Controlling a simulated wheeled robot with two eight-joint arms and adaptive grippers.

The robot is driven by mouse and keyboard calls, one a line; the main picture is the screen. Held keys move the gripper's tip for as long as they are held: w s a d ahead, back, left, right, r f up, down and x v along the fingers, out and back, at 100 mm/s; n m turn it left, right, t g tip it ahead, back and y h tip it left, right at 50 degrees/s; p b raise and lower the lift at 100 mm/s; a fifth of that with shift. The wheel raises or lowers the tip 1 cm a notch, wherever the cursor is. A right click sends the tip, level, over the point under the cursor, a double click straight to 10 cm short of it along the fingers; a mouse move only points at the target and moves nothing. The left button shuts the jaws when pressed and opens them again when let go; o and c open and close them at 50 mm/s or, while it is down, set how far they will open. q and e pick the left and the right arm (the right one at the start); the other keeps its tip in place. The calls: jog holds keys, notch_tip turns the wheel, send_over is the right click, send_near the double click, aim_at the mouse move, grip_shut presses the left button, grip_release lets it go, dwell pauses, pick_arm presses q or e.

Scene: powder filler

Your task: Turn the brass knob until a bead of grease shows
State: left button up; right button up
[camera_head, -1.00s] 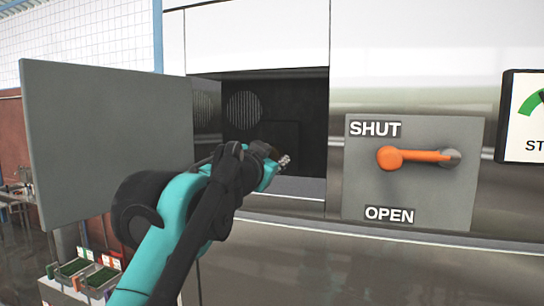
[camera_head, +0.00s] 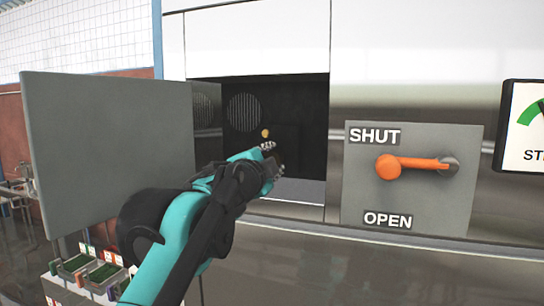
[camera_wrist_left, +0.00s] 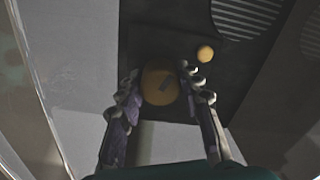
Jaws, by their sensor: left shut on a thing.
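The brass knob (camera_wrist_left: 158,88), round with a small dark mark on its face, sits between the fingers of my left gripper (camera_wrist_left: 166,80) in the left wrist view. The gripper is shut on it. In the head view my left gripper (camera_head: 271,161) reaches into the dark recess and hides the knob. A small yellow-orange bead (camera_wrist_left: 205,53) shows on the dark panel just above and right of the knob. The bead also shows in the head view (camera_head: 265,133), just above the gripper, apart from it. My right gripper is not in view.
An orange lever (camera_head: 415,164) lies level on a grey plate marked SHUT and OPEN, right of the recess. An open grey door panel (camera_head: 105,150) stands left of my arm. A gauge (camera_head: 525,125) is at the right edge. Small trays (camera_head: 88,270) stand lower left.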

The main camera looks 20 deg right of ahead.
pick_arm(q)
jog(key=m+p, duration=0.1)
jog(key=m, duration=0.5)
jog(key=shift+r, duration=0.1)
jog(key=shift+m, duration=0.3)
dwell(0.3)
jog(key=o, duration=0.9)
jog(key=shift+o, duration=1.2)
jog(key=shift+w, duration=0.1)
jog(key=shift+w+d, duration=0.1)
